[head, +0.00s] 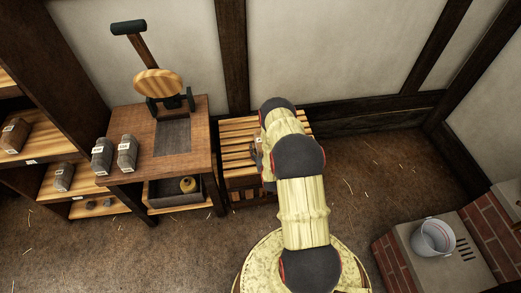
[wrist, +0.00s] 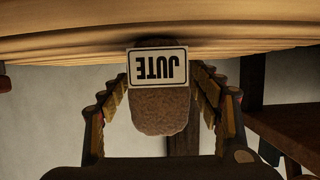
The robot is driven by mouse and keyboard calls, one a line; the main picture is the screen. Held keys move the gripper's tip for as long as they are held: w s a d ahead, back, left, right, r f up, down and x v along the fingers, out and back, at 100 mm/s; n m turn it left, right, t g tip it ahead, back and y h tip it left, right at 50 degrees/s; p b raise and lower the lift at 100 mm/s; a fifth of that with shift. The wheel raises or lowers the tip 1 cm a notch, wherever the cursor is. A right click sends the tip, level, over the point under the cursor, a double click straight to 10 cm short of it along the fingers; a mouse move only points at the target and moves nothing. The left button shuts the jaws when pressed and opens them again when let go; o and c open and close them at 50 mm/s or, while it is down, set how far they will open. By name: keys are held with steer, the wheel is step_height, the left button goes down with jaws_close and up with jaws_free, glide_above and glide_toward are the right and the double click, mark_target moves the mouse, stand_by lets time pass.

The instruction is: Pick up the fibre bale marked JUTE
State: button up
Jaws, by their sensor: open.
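The bale marked JUTE (wrist: 160,112) is brown and rough, with a white label that reads upside down in the wrist view. It rests against a pale wooden surface, which runs along the top of that view. My gripper (wrist: 163,84) is open, with one finger on each side of the bale. I see narrow gaps between the fingers and the bale, so it does not look gripped. In the head view my arm reaches over the slatted wooden stand (head: 238,129) and mostly hides my gripper and the bale.
A wooden bench (head: 195,148) with a lever press stands just left of the stand. Shelves with more bales (head: 14,135) are at the far left. A bucket (head: 433,238) stands on brickwork at right. The floor between is clear.

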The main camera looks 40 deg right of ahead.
steer(key=shift+b+x, duration=0.3)
steer(key=shift+x, duration=0.8)
steer(key=c, duration=0.3)
steer(key=c, duration=1.2)
steer(key=shift+o, duration=0.2)
